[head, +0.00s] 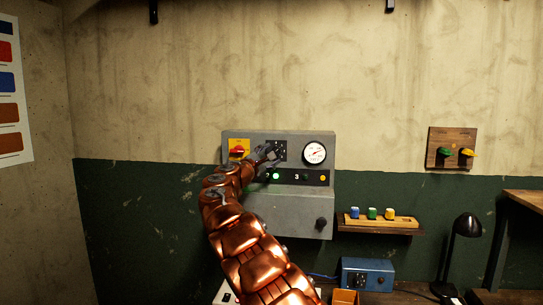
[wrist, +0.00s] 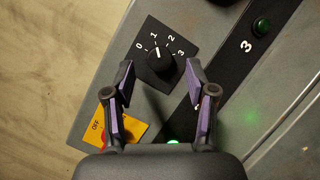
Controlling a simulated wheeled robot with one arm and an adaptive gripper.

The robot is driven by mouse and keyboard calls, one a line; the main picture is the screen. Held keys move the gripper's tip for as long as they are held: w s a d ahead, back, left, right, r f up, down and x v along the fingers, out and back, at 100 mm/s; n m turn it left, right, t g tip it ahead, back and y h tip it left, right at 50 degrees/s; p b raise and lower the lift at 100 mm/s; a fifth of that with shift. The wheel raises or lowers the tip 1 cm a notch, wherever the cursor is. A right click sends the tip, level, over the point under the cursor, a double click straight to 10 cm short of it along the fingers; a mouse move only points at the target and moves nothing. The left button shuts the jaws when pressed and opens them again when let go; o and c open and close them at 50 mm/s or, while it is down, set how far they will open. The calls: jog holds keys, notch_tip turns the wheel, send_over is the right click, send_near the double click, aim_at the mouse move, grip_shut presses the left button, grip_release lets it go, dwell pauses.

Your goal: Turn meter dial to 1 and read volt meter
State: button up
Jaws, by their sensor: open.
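The meter dial (wrist: 160,62) is a black knob on a black plate marked 0 to 3, seen in the wrist view. Its white pointer mark faces up and slightly left, roughly toward the 1. My gripper (wrist: 159,66) is open, with one purple-padded finger on each side of the knob; I cannot tell whether either touches it. In the head view my gripper (head: 266,155) is at the dial plate (head: 280,150) and partly covers it. The volt meter (head: 315,153) is a round white gauge right of the plate; its reading is too small to make out.
The grey control panel (head: 285,212) is on the wall. A red switch on a yellow plate (head: 238,148) is left of the dial. A lit green lamp (head: 275,176) is below it. A shelf with coloured blocks (head: 372,214) and a black lamp (head: 466,227) stand to the right.

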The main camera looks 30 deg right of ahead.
jog(key=v, duration=1)
dwell(0.5)
jog(key=s+d+f+m+g+y, duration=0.1)
jog(key=s+d+f+m+g, duration=0.1)
jog(key=s, duration=0.5)
jog(key=s+d+f+m+g+y, duration=0.1)
jog(key=s+d+f+m+g, duration=0.15)
jog(key=s, duration=0.35)
jog(key=s+d+f+m+g+y, duration=0.1)
jog(key=s+d+m+g, duration=0.15)
jog(key=s, duration=0.45)
jog(key=s+a+f+m+g+y, duration=0.2)
jog(key=s+a+f+m+y, duration=0.25)
jog(key=s+f, duration=0.7)
jog(key=s+a+f+g+y, duration=0.1)
jog(key=s+a+f+y, duration=0.4)
jog(key=s+a, duration=0.6)
jog(key=s+a+f+g+y, duration=0.1)
jog(key=s+a+f+y, duration=0.4)
jog(key=s+a+f, duration=0.5)
jog(key=s+a, duration=0.2)
jog(key=a, duration=0.1)
jog(key=shift+s+a, duration=0.25)
jog(key=shift+a, duration=0.15)
jog(key=shift+d+m, duration=0.1)
jog(key=shift+m, duration=0.15)
